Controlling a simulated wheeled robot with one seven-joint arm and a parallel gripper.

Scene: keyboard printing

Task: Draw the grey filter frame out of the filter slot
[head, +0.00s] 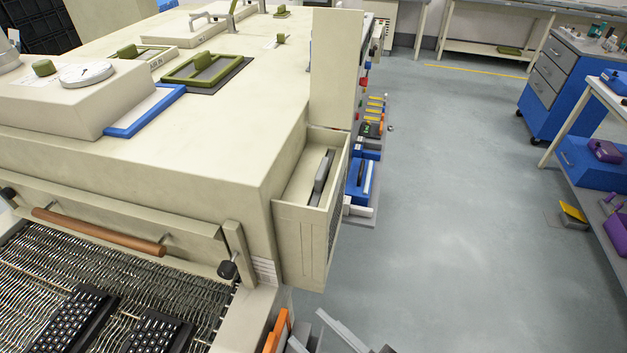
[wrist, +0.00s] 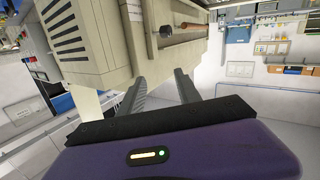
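The grey filter frame (head: 322,178) stands in the open-topped filter slot (head: 305,237), a cream box on the right side of the big cream machine (head: 230,110). Its grey upper part shows above the slot floor; its lower part is hidden by the slot walls. My gripper (head: 304,326) is at the bottom edge of the head view, in front of and below the slot, apart from the frame. In the wrist view my gripper (wrist: 160,77) shows its two grey fingers spread with nothing between them. A louvred cream box (wrist: 80,40) is beyond them; the frame cannot be made out there.
A conveyor (head: 120,280) with black keyboards is at lower left, below a brown handle bar (head: 100,231). An upright cream panel (head: 336,70) rises behind the slot. Blue fittings (head: 362,180) line the machine's side.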

